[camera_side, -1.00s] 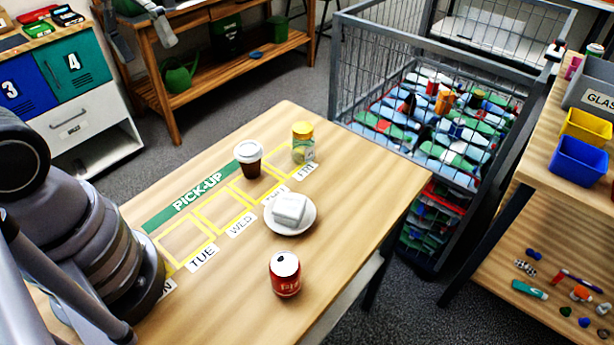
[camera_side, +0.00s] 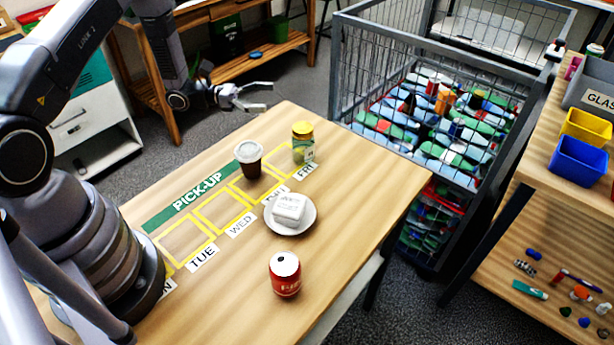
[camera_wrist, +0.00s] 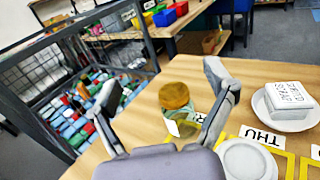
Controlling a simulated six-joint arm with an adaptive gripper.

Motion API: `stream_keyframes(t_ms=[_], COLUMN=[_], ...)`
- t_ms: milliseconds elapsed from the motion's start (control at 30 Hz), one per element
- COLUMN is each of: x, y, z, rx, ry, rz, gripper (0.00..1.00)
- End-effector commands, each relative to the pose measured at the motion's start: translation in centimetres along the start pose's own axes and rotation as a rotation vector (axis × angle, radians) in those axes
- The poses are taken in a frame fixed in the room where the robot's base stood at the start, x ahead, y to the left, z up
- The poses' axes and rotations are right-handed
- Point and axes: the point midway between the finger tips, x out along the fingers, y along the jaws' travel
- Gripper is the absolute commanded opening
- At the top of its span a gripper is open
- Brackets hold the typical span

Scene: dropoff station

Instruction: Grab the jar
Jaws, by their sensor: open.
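The jar (camera_side: 303,146) has a yellow lid and greenish contents behind clear walls. It stands upright in the yellow FRI square at the far end of the table. My gripper (camera_side: 262,97) is open and empty, up and to the left of the jar in the side view, apart from it. In the wrist view, the jar (camera_wrist: 177,101) shows between the spread fingers of my gripper (camera_wrist: 165,88), closer to the right finger.
A lidded coffee cup (camera_side: 250,164) stands close beside the jar. A plate (camera_side: 309,222) holding a white block (camera_side: 289,208) and a red can (camera_side: 285,275) are farther off on the table (camera_side: 370,180). A wire cage cart (camera_side: 345,75) stands beyond the table.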

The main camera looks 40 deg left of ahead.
Motion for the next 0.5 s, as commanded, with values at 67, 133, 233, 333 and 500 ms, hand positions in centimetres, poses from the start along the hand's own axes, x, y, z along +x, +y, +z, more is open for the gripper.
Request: stream_keyframes(t_ms=[67,133,233,333,500], x=[-0.1,-0.1,-0.1,-0.1,1.4], y=[0.1,0.1,0.0,0.0,0.0], z=[-1.0,-2.2,-4.5,-6.8,-8.1], rx=[-0.008,-0.009,-0.009,-0.008,-0.002], ry=[-0.002,-0.002,-0.001,-0.001,-0.001], rz=[0.01,0.009,0.008,0.007,0.002], gripper=[0.83,0.83,0.83,0.83,0.83])
